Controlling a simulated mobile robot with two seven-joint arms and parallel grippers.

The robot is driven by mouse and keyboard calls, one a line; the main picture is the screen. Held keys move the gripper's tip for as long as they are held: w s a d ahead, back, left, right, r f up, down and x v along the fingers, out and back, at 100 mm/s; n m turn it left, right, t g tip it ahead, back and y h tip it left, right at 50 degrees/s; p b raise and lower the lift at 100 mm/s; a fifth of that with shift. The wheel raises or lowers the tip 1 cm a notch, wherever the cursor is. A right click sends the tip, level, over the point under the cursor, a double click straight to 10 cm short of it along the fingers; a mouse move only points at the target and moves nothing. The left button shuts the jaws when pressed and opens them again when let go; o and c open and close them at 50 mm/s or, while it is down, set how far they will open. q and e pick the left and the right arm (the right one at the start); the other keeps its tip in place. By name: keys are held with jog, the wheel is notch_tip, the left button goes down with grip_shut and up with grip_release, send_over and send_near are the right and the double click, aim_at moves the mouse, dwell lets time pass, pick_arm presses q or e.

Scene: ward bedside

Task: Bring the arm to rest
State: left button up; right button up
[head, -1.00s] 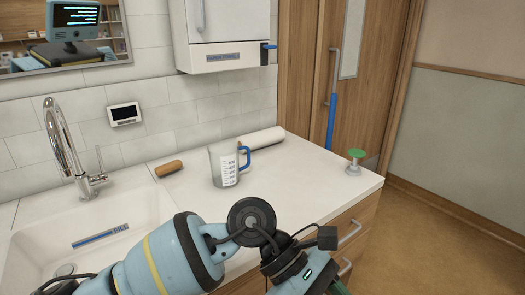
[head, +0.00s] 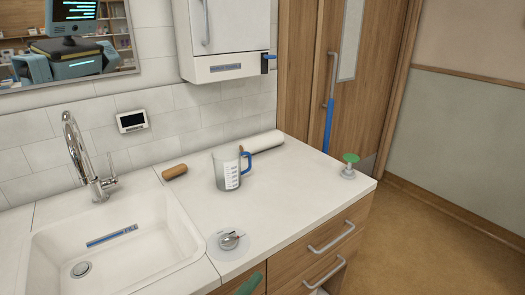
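Neither of my grippers shows in the head view now, and no part of my arms crosses the counter. The white counter (head: 290,200) carries a clear measuring jug (head: 226,172) with a blue handle. A brown stick-like thing shows at the jug's rim; I cannot tell what it is. A round pale mat (head: 217,252) with a small metal item (head: 230,240) on it lies near the counter's front edge, right of the sink.
The white sink (head: 150,243) with a chrome tap (head: 82,155) is at the left. A brown brush-like piece (head: 174,171), a white paper roll (head: 262,143) and a green-topped stand (head: 350,166) are on the counter. Drawers (head: 320,245) are below. Floor at right is clear.

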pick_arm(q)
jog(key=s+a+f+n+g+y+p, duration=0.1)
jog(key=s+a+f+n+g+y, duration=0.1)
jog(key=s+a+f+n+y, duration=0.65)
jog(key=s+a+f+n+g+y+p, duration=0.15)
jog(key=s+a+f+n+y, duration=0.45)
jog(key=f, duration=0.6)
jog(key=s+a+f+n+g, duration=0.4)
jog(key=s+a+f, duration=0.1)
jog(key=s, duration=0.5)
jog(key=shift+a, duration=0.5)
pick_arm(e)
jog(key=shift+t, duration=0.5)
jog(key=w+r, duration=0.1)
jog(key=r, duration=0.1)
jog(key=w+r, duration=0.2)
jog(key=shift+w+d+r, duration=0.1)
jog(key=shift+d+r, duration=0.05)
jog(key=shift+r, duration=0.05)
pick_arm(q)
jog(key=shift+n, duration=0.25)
